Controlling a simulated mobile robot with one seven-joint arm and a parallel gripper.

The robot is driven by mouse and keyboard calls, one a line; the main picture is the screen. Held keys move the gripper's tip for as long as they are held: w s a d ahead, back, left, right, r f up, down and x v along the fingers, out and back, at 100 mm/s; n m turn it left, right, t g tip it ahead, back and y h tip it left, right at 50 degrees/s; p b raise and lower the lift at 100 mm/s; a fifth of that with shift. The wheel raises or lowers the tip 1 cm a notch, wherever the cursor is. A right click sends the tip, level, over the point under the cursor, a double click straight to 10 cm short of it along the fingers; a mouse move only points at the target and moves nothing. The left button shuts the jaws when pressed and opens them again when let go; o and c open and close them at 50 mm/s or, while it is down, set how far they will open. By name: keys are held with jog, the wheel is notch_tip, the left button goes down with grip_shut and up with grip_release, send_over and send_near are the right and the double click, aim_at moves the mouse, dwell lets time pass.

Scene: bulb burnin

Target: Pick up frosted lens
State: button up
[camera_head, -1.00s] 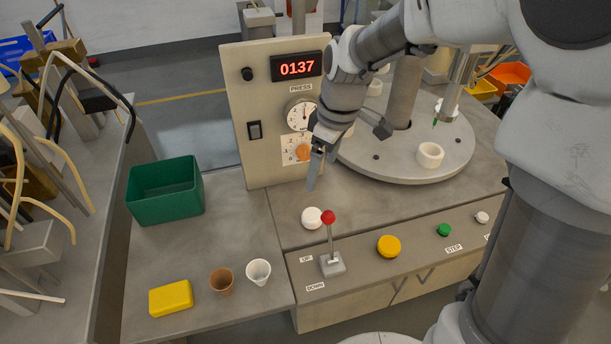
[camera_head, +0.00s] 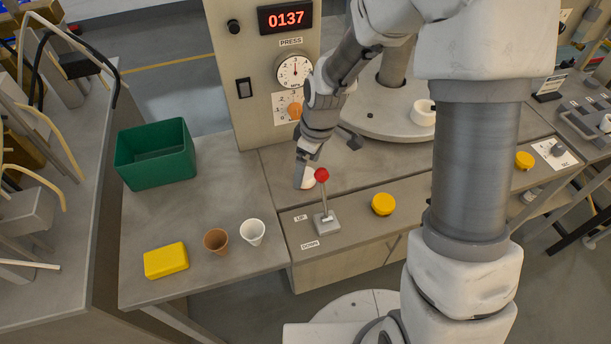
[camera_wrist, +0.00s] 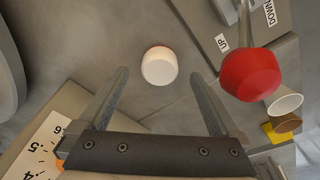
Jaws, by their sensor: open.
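The frosted lens, a small white rounded piece (camera_head: 309,178), sits on the grey worktop behind the red-knobbed lever. In the wrist view the lens (camera_wrist: 159,68) is centred, with a thin reddish rim along its far edge. My gripper (camera_head: 301,174) points down at the lens and partly covers it in the head view. In the wrist view my gripper (camera_wrist: 160,76) is open, with one finger on each side of the lens in the picture. The lens appears to lie beyond the fingertips, and no contact shows.
The lever's red knob (camera_head: 321,175) stands close beside the lens and rises near my right finger in the wrist view. The press panel (camera_head: 239,117) stands behind. A yellow button (camera_head: 383,204), white cup (camera_head: 252,232), brown cup (camera_head: 215,240), yellow block (camera_head: 166,260) and green bin (camera_head: 155,175) are around.

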jog(key=shift+w+a+f, duration=0.1)
jog(key=shift+a+f, duration=0.05)
jog(key=shift+f, duration=1.1)
jog(key=c, duration=1.4)
